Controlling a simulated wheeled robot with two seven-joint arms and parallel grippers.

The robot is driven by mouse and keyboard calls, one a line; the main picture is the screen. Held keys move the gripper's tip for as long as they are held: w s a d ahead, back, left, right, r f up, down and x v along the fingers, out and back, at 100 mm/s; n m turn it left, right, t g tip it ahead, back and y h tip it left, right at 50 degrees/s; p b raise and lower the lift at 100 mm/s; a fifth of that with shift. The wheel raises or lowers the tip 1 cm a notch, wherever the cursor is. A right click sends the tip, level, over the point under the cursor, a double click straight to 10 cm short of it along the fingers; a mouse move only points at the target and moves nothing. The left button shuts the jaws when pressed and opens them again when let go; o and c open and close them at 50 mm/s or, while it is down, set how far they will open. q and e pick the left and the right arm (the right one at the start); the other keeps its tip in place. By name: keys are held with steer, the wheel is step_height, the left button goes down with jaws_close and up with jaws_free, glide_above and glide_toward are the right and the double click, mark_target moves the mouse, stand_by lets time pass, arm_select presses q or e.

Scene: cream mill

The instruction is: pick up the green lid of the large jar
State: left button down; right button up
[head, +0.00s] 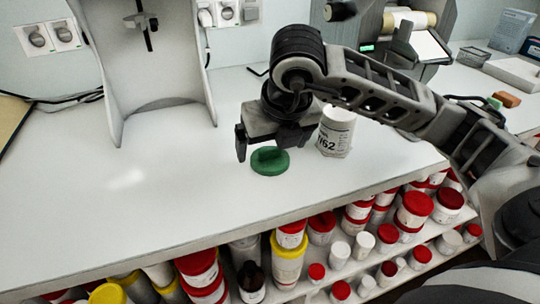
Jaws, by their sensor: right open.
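The green lid (270,164) lies flat on the white counter near its front edge. The large white jar (336,134) stands upright and open-topped to the right of the lid, with a label reading "62" in part. My right gripper (264,148) is above the lid, its fingers spread to either side of it, one at the left and one near the jar. The gripper is open and holds nothing. Its body hides part of the space behind the lid. My left gripper is out of view.
The counter (150,200) is clear to the left of the lid. A grey stand (150,50) is at the back left. A machine with a roll (400,35) is at the back right. Below the front edge, a shelf (385,285) holds several jars with red and yellow lids.

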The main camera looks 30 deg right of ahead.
mark_target(270, 156)
steer(key=shift+x, duration=1.25)
steer(key=c, duration=0.9)
steer(key=shift+r, duration=0.1)
steer(key=shift+c, duration=0.2)
